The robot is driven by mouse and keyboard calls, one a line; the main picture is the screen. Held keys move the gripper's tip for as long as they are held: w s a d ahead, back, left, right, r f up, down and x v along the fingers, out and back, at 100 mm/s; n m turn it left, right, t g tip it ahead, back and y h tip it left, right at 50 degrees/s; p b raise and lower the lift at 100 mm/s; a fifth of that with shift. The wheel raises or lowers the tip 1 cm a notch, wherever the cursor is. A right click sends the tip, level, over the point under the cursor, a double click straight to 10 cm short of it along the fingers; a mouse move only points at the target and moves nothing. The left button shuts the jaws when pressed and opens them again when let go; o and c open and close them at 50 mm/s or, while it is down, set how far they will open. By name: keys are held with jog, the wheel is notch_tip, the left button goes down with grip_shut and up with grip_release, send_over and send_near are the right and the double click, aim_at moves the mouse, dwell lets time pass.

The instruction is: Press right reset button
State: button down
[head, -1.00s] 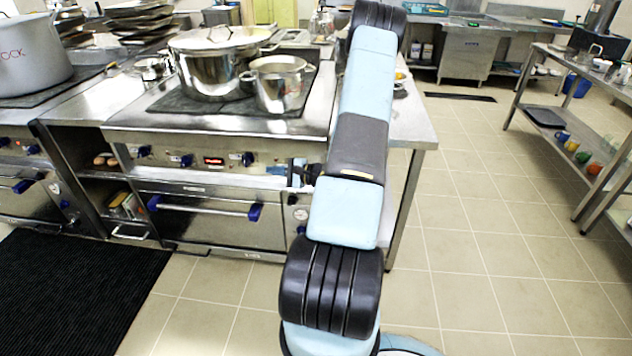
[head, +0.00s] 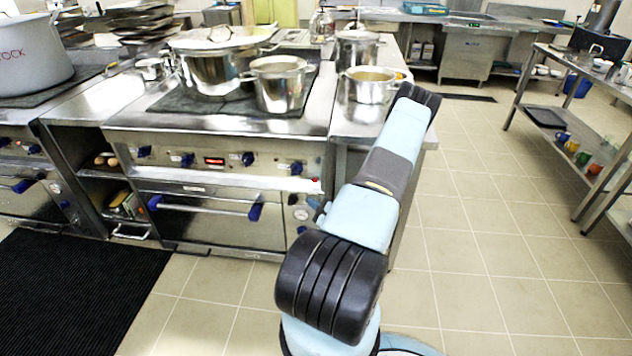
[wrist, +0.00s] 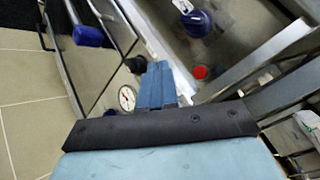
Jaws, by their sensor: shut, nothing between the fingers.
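A small red button (wrist: 200,72) shows in the wrist view on the stove's steel front, right of my fingertips. In the head view the red button (head: 315,180) is a tiny dot at the right end of the stove front, below the rightmost blue knob (head: 296,168). My gripper (wrist: 158,70) is shut and empty, its blue fingers held together. It appears apart from the button, with a gap between them in the picture. In the head view my arm hides most of the gripper.
A round gauge (wrist: 127,98) and a blue knob (wrist: 197,22) flank the button. The oven handle (head: 205,206) sticks out on the left. Pots, including a small pot (head: 369,84), stand above. Open tiled floor (head: 480,240) lies right.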

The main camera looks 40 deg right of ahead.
aim_at(314, 180)
jog(key=shift+w+d, duration=0.1)
jog(key=shift+w+d, duration=1.4)
jog(key=shift+d, duration=0.25)
jog(key=shift+w+d, duration=1.35)
jog(key=shift+d, duration=0.25)
jog(key=shift+w+d+r, duration=0.15)
jog(key=shift+w+d, duration=0.3)
jog(key=shift+d, duration=0.15)
dwell(0.6)
jog(key=shift+w+d+r, duration=0.15)
jog(key=shift+d+r, duration=0.05)
jog(key=shift+d, duration=0.35)
dwell(0.6)
jog(key=shift+s+a+f, duration=0.15)
jog(key=shift+s+a, duration=0.2)
jog(key=shift+s, duration=0.4)
jog(key=shift+a, duration=0.1)
